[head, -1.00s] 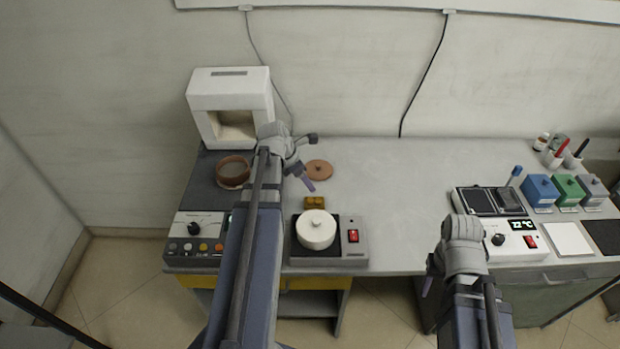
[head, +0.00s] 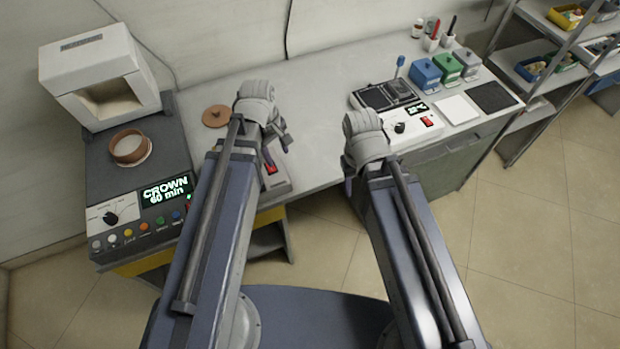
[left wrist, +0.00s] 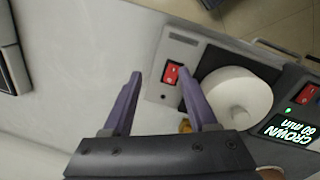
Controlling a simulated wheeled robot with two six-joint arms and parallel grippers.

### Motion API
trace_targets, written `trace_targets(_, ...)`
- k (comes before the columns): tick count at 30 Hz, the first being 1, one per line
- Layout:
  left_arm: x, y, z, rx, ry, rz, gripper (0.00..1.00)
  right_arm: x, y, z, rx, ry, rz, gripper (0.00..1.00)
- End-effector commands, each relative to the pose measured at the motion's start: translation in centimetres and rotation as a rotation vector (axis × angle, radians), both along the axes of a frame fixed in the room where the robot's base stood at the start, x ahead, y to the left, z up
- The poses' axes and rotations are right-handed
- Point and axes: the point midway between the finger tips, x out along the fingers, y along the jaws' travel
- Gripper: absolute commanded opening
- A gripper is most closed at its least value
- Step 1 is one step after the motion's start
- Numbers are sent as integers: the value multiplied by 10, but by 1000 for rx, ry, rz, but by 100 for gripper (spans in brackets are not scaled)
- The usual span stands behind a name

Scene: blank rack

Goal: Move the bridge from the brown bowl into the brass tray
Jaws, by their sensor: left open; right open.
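The brown bowl (head: 130,147) sits on the dark top of the oven unit at the left in the head view. Its inside looks pale, and I cannot make out a bridge in it.
A white furnace (head: 100,75) stands behind the bowl. The oven's display (head: 165,191) reads CROWN 60 min. A white round pot (left wrist: 235,97) stands on a switched unit. A brown disc (head: 215,116) lies on the bench (head: 310,95). A scale-like device (head: 385,97) stands at right.

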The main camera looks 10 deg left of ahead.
Motion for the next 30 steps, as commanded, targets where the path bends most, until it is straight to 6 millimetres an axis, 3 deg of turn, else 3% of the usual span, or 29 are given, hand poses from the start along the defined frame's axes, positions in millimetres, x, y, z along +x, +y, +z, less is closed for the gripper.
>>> trace_targets(1, -15, -24, -1, 33, 7, -194, 59, 0, 0, 0, 0, 0, 0, 50)
trace_targets(6, -49, -73, -1, 125, 38, -771, 59, 0, 0, 0, 0, 0, 0, 50)
trace_targets(12, -73, -100, 0, 179, 71, -1161, 59, 0, 0, 0, 0, 0, 0, 50)
trace_targets(17, -78, -105, 0, 190, 81, -1253, 59, 0, 0, 0, 0, 0, 0, 50)
trace_targets(30, -78, -105, 0, 189, 80, -1252, 59, 0, 0, 0, 0, 0, 0, 50)
